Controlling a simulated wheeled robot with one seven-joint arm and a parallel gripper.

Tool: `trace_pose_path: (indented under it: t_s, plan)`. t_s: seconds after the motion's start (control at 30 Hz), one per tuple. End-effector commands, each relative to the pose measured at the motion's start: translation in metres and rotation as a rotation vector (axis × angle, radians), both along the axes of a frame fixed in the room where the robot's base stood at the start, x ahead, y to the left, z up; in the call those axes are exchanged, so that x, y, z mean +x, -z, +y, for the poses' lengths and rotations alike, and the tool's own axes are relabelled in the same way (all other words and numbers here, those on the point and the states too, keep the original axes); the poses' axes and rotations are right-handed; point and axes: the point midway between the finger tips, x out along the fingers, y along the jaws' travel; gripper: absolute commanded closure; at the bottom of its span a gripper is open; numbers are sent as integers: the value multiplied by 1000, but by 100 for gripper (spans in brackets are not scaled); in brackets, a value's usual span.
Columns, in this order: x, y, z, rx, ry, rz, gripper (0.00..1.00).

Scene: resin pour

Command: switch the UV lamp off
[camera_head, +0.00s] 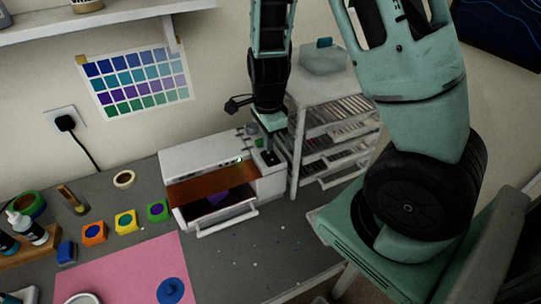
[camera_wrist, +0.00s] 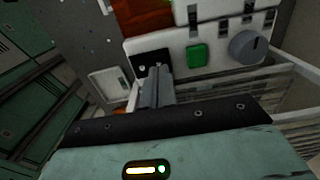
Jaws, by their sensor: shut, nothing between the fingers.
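The UV lamp (camera_head: 200,155) is a white box on the bench with an orange front cover, and something purple shows inside. A small green light (camera_head: 239,159) glows on its top. In the wrist view its control panel (camera_wrist: 222,70) carries a green button (camera_wrist: 197,55), a grey knob (camera_wrist: 248,45) and a black switch patch (camera_wrist: 151,57). My gripper (camera_head: 268,156) is over the right end of the lamp, pointing down. Its fingers (camera_wrist: 156,75) are shut and empty, with the tips at the black patch and partly hiding it. I cannot tell whether they touch it.
A white drawer rack (camera_head: 330,135) stands close to the lamp's right. A pink mat (camera_head: 125,270) covers the front left. Bench right of the mat is mostly clear.

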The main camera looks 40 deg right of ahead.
Motion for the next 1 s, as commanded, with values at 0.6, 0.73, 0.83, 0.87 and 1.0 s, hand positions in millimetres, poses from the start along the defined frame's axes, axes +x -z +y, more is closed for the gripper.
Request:
trace_pose_path:
  t_s: [0.6,0.73,0.83,0.87,1.0]
  plan:
    - [0,10,0,0,1,0,100]
    - [0,11,0,0,1,0,100]
    - [0,13,0,0,1,0,100]
    - [0,13,0,0,1,0,100]
    - [0,14,0,0,0,0,100]
